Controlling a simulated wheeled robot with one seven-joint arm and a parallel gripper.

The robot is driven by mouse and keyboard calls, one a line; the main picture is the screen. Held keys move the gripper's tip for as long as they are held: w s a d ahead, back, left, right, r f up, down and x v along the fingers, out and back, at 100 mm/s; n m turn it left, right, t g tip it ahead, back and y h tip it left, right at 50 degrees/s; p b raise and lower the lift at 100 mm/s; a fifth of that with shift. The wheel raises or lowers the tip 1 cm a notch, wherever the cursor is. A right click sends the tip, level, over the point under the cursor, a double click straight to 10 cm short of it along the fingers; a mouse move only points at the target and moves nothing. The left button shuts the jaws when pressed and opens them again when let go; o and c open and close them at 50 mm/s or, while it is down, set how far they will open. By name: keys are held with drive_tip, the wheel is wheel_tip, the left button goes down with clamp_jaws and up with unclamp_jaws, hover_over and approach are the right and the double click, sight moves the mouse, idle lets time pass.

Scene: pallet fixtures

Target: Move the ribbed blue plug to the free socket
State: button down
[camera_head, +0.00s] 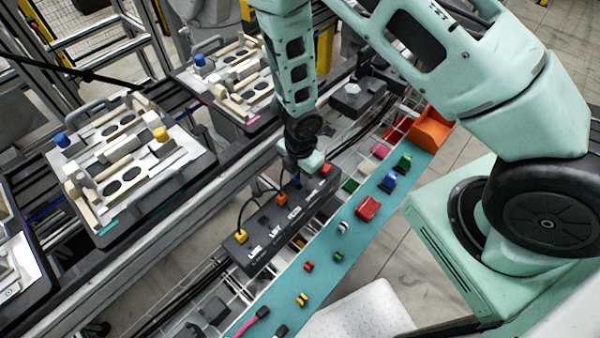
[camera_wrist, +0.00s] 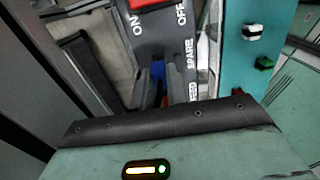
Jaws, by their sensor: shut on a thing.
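My gripper (camera_wrist: 158,84) is shut on the blue plug (camera_wrist: 158,68), beside the SPARE label on the dark socket panel (camera_wrist: 196,18). In the head view my gripper (camera_head: 299,178) points down at the panel (camera_head: 262,260). Whether the plug is seated or just above the panel, I cannot tell; its ribs are too small to make out. A yellow plug (camera_head: 241,237) and an orange plug (camera_head: 282,198), both with dark cables, sit in the panel. Between them a dark spot (camera_head: 263,220) looks like an empty socket.
A red switch (camera_wrist: 150,3) lies at the panel's ON/OFF end. A teal shelf (camera_head: 322,268) with several small coloured parts runs alongside. An orange bin (camera_head: 432,130) stands at its far end. Pallet fixtures (camera_head: 128,170) lie on the conveyor to the left.

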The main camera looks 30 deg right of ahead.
drive_tip(key=shift+f+b, duration=0.55)
drive_tip(key=shift+f, duration=0.1)
idle(0.4)
drive_tip(key=c, duration=1.3)
unclamp_jaws()
wheel_tip(320, 180, up, 18)
drive_tip(key=p, duration=0.6)
drive_tip(key=shift+f+p, duration=0.25)
drive_tip(key=shift+p, duration=0.15)
